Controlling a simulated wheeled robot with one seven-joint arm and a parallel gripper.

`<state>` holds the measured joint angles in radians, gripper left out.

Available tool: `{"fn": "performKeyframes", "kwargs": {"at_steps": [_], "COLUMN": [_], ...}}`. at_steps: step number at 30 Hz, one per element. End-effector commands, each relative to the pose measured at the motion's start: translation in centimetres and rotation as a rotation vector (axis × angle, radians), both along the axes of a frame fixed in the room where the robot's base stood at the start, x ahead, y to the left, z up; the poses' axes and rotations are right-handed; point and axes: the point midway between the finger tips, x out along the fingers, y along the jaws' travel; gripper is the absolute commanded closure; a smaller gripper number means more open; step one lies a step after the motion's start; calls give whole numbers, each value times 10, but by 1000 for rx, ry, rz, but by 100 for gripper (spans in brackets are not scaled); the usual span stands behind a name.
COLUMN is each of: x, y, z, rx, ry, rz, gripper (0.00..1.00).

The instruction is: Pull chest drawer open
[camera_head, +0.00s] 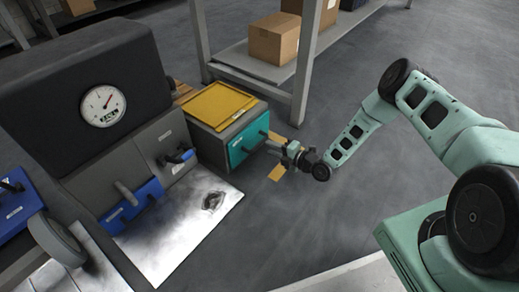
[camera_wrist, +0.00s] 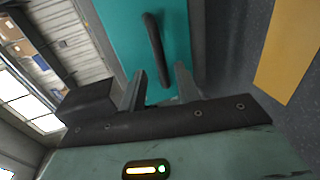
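The chest (camera_head: 222,105) is a small grey box with a yellow top, on the floor in the head view. Its drawer has a teal front (camera_head: 238,150) that looks flush with the chest. The front also fills the upper middle of the wrist view (camera_wrist: 115,30). A dark bar handle (camera_wrist: 153,40) stands on it, slightly tilted in that view. My gripper (camera_head: 272,146) is just in front of the teal front. In the wrist view my gripper (camera_wrist: 160,72) is open, with the handle's lower end between its fingers in the picture. I cannot tell whether they touch it.
A dark machine with a dial gauge (camera_head: 103,105) and blue-fronted drawers (camera_head: 133,205) stands left of the chest. A metal shelf (camera_head: 240,52) with a cardboard box (camera_head: 273,40) stands behind. Yellow floor marking (camera_head: 278,172) lies below my gripper. Floor to the right is clear.

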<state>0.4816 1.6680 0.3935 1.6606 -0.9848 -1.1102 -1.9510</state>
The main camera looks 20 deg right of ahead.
Motion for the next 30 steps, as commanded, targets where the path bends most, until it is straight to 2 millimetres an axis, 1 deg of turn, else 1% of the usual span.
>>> {"fn": "performKeyframes", "kwargs": {"at_steps": [1,3,6,10,15,23,24,26,27,30], "x": [9,20,33,45,53,53,53,53,53,53], "y": [7,14,24,33,38,39,39,39,39,39], "z": [-7,-10,-13,-15,-14,-13,-13,-13,-13,-14], "rx": [1,1,1,0,0,0,0,0,0,0], "ry": [-3,-3,-2,-2,0,0,0,0,0,0], "rz": [0,0,0,0,0,0,0,0,0,0], "gripper": [68,68,68,68,68,68,73,90,100,100]}}
